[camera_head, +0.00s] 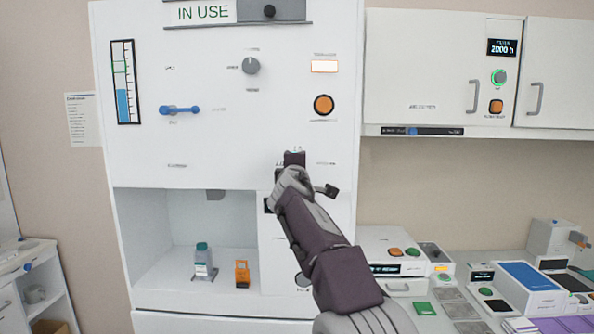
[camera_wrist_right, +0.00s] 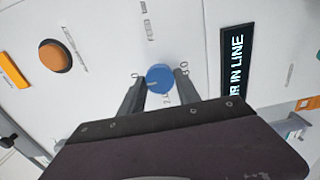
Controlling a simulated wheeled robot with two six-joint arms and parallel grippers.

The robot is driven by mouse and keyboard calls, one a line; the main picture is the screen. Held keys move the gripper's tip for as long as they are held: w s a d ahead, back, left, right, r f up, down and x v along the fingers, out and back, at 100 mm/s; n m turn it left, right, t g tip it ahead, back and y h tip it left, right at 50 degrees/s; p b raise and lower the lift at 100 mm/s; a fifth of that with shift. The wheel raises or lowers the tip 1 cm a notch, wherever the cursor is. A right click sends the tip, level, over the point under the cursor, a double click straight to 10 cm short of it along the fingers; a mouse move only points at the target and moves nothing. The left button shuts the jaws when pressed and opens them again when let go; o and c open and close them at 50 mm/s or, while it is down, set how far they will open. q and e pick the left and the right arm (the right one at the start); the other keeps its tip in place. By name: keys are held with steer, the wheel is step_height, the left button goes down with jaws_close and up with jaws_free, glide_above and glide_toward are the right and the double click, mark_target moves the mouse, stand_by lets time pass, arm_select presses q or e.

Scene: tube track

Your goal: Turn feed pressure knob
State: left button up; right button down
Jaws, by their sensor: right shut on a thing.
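A round blue knob (camera_wrist_right: 159,78) with a pale pointer line sits on the white cabinet front (camera_head: 215,135), with scale markings around it in the right wrist view. My right gripper (camera_head: 294,157) reaches up to the lower right part of this front. Its two fingers stand on either side of the blue knob and are shut on it. In the head view the gripper hides the knob, and the panel print there is too small to read. My left gripper is not in view.
An orange button (camera_head: 323,105), a grey knob (camera_head: 251,66) and a blue lever (camera_head: 179,110) are on the same front. A dark display (camera_wrist_right: 250,62) is beside the knob. Below is an open bay (camera_head: 150,265) with small items. A cluttered bench (camera_head: 400,288) is right.

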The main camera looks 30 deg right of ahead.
stand_by(0.4)
steer(key=c, duration=0.9)
jaws_free()
steer(key=shift+o, duration=0.2)
steer(key=b+v, duration=0.4)
steer(key=v, duration=0.5)
